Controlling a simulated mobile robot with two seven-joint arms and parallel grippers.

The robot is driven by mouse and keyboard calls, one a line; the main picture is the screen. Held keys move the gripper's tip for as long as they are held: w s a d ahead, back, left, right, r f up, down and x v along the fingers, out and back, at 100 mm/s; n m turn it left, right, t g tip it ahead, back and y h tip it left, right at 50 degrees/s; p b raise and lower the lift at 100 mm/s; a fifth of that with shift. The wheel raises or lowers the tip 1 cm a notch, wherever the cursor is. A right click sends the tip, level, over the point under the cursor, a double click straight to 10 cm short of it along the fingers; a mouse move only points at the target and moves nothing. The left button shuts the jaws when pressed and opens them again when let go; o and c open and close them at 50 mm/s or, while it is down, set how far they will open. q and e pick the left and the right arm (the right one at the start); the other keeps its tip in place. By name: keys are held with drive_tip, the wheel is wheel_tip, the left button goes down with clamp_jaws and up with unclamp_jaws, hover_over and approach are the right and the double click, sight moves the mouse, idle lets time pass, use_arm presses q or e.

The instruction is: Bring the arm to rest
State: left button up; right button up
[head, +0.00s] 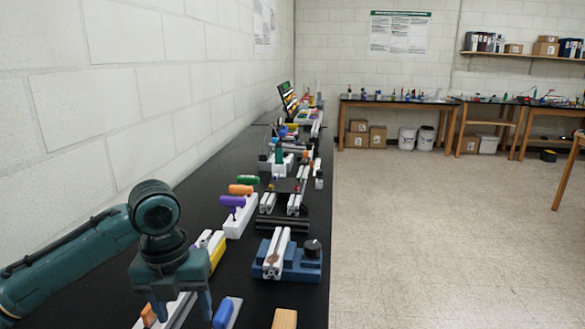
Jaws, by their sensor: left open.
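My left arm comes in from the lower left. Its dark green gripper (181,305) points down over the near left part of the black bench (230,278). Its two fingers are apart, and nothing shows held between them. A pale bar with an orange part lies below and behind the fingers, partly hidden by them. I cannot tell how high the fingertips are above it. My right gripper is not in view.
A blue fixture (303,266) holding a pale extrusion stands right of the gripper. A blue-and-white piece (227,313) and wooden block (285,319) lie near. A white rack (240,220) with coloured handles stands farther back. A block wall bounds the left; open floor lies right.

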use_arm(q)
drive_tip(key=s+d+f+n+t+h, duration=0.1)
drive_tip(key=s+d+f+n+h, duration=0.1)
drive_tip(key=s+d+f+n, duration=0.4)
drive_tip(key=s+d+f+n+t+h, duration=0.1)
drive_tip(key=s+d+f+n+h, duration=0.2)
drive_tip(key=f+n, duration=0.45)
drive_tip(key=s+a+f+n+t+y, duration=0.1)
drive_tip(key=s+a+f+n+y, duration=0.2)
drive_tip(key=s+a+n, duration=0.55)
drive_tip(key=s+a+f+n+y, duration=0.2)
drive_tip(key=s+a+f+n, duration=0.3)
drive_tip(key=n, duration=0.6)
drive_tip(key=w+d+f+m+t+h, duration=0.1)
drive_tip(key=w+d+f+t+h, duration=0.2)
drive_tip(key=w+d+t, duration=0.3)
drive_tip(key=shift+d+f+t, duration=0.6)
drive_tip(key=shift+d+f, duration=0.2)
drive_tip(key=shift+d, duration=0.3)
